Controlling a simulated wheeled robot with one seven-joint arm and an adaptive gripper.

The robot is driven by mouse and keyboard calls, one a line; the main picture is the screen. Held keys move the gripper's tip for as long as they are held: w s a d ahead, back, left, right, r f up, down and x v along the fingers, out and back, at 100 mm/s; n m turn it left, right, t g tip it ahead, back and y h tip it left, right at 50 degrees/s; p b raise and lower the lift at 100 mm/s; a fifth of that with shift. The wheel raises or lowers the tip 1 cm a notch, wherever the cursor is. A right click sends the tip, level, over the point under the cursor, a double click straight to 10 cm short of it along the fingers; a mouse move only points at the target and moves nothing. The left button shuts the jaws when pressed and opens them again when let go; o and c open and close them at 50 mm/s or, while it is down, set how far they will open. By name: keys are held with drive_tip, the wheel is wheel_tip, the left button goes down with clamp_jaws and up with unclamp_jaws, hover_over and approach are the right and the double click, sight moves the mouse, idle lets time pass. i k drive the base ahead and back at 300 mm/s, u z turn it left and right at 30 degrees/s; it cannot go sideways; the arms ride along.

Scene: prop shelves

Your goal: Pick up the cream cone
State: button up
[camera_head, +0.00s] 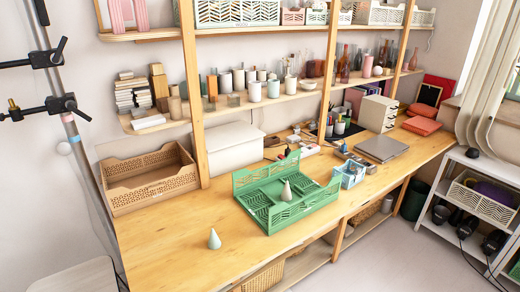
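A small cream or pale grey cone (286,191) stands upright, point up, in the green crate (300,217) on the wooden table. A second cone, pale blue-green (214,240), stands upright on bare table at the front left, apart from the crate. The crate's low lattice walls hide little of the cream cone, though its base is too small to make out clearly. My gripper is not in view.
A tan crate (150,199) is at the table's left, with a white box (232,147) behind. A small blue basket (351,180) and a grey laptop-like slab (381,149) lie right of the green crate. A wooden upright (195,105) rises behind. The front-left table is mostly clear.

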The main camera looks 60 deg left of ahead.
sight(286, 196)
drive_tip(key=z, duration=0.05)
drive_tip(key=k, duration=0.2)
drive_tip(key=u, duration=2.4)
